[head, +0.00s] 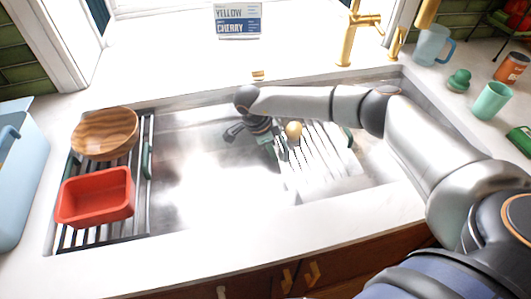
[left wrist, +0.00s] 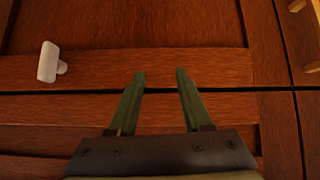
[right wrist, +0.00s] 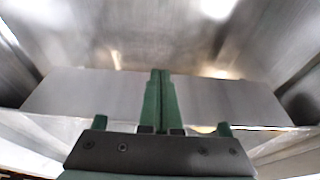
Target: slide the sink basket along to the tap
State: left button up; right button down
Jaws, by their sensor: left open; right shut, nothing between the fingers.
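The sink basket (head: 325,162) is a pale slatted piece in the right half of the sink, partly hidden by my right arm. A dark green grip (head: 348,138) shows at its right side, and a tan rounded thing (head: 293,130) shows over it. The brass tap (head: 355,35) stands behind the sink, at the back right. My right gripper (head: 272,153) is shut and empty at the basket's left side; contact cannot be told. Its green fingers also show in the right wrist view (right wrist: 160,80). My left gripper (left wrist: 160,75) is open and empty before wooden cabinet fronts.
A dark slatted rack (head: 143,200) at the sink's left holds a wooden bowl (head: 105,134) and a red dish (head: 96,196). The sink (head: 195,165) is clear between rack and basket. Cups and a blue jug (head: 430,45) stand on the right counter.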

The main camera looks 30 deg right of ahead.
aim_at(340, 135)
jog(key=s+d, duration=0.1)
jog(key=d, duration=0.5)
jog(key=s+d, duration=0.2)
jog(key=d, duration=0.5)
jog(key=s+d, duration=0.2)
jog(key=d, duration=0.5)
jog(key=shift+s+d, duration=0.2)
pick_arm(q)
jog(key=shift+r, duration=0.35)
pick_arm(e)
jog(key=shift+a, duration=0.1)
